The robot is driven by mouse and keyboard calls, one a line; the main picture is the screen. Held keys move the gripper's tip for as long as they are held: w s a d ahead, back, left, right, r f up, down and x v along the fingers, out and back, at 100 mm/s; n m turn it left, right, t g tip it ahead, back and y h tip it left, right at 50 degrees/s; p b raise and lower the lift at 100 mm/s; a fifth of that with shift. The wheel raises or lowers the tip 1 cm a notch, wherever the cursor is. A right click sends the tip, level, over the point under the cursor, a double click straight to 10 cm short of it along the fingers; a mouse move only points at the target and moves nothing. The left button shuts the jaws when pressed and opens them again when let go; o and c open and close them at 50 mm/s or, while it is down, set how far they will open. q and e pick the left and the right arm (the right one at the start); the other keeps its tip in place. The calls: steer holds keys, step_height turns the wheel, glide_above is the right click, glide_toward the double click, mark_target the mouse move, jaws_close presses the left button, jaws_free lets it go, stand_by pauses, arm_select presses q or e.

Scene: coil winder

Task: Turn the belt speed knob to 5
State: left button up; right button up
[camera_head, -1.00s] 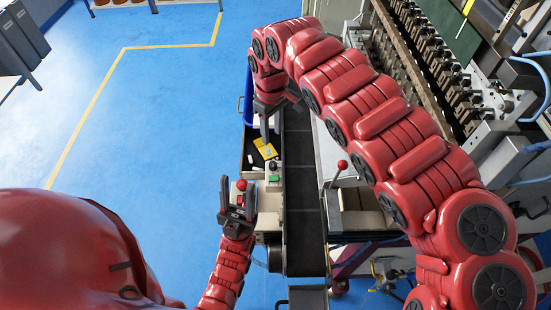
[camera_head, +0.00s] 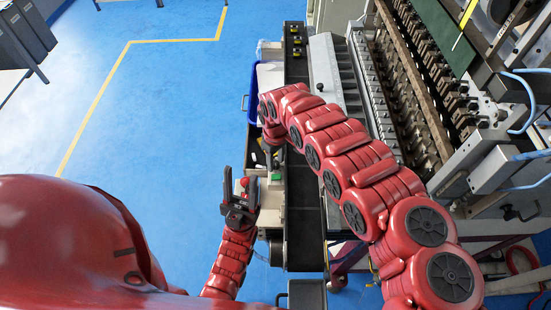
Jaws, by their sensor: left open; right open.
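A small control box with a green button (camera_head: 275,176) stands beside the dark conveyor belt (camera_head: 304,215), left of it. The belt speed knob cannot be made out; my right gripper covers that part of the box. My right gripper (camera_head: 274,164) points down right at the far end of this box, and its fingertips are small and partly hidden by its own arm. Whether it touches the knob cannot be told. My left gripper (camera_head: 238,190) is open and empty, with its fingers apart around or just before a red button (camera_head: 244,182).
The long winder machine (camera_head: 400,90) fills the right side. A blue bin (camera_head: 253,92) stands behind my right gripper, left of the belt. The blue floor (camera_head: 150,120) on the left is clear.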

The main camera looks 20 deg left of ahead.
steer(key=shift+c, duration=0.2)
jaws_close()
steer(key=shift+f+m+b, duration=0.1)
steer(key=shift+m+b, duration=0.3)
steer(key=shift+b, duration=0.25)
steer(key=shift+o, duration=0.2)
jaws_free()
steer(key=shift+r, duration=0.25)
